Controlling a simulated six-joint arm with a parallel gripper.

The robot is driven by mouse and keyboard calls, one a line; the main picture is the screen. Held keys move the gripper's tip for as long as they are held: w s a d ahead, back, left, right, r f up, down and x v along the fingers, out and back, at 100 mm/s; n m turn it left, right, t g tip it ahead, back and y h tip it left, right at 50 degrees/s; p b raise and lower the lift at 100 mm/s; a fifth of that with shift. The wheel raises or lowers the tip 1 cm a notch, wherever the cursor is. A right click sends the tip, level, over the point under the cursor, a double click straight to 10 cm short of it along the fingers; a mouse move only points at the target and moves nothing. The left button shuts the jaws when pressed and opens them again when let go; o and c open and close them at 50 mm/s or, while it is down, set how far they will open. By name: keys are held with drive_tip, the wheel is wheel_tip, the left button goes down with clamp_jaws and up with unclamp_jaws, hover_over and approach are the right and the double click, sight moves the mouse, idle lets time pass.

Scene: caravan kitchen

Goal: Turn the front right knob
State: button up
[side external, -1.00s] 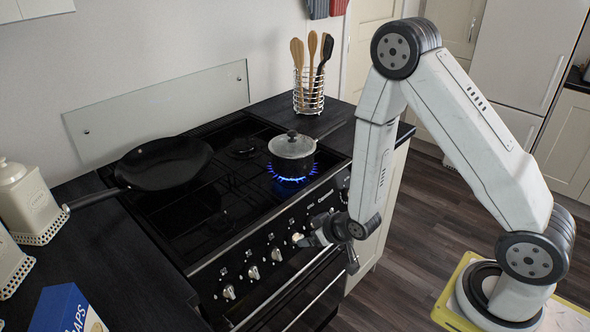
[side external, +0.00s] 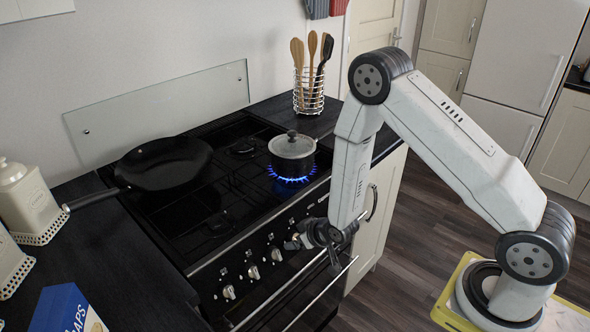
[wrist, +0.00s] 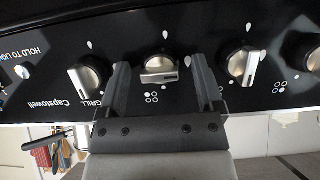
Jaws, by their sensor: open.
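My gripper (wrist: 168,85) is open in the wrist view, with a silver and black knob (wrist: 158,70) between its two dark fingers. The fingers are spread apart, with a gap on each side of the knob. The knob's grip bar lies level, and a burner symbol of small circles is printed beside it. I cannot tell for sure from the symbol which burner it serves. A lidded pot (side external: 292,150) stands over a lit blue flame on the front right burner.
Neighbouring knobs sit close on both sides, one beside the GRILL label (wrist: 87,76) and one on the other side (wrist: 243,66). The oven door handle (side external: 320,293) runs below the panel. A black pan (side external: 165,163) rests on the left of the hob.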

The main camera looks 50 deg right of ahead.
clamp_jaws()
drive_tip(key=shift+n, duration=0.4)
drive_tip(key=shift+n+h, duration=0.6)
drive_tip(key=shift+n, duration=0.3)
drive_tip(key=n+h, duration=0.1)
drive_tip(key=n, duration=0.2)
drive_tip(key=shift+a+t+h, duration=0.1)
drive_tip(key=shift+t+h, duration=0.2)
drive_tip(key=n+t+h, duration=0.1)
drive_tip(key=n, duration=0.3)
drive_tip(key=shift+n+t+h, duration=0.4)
drive_tip(key=shift+n, duration=1.2)
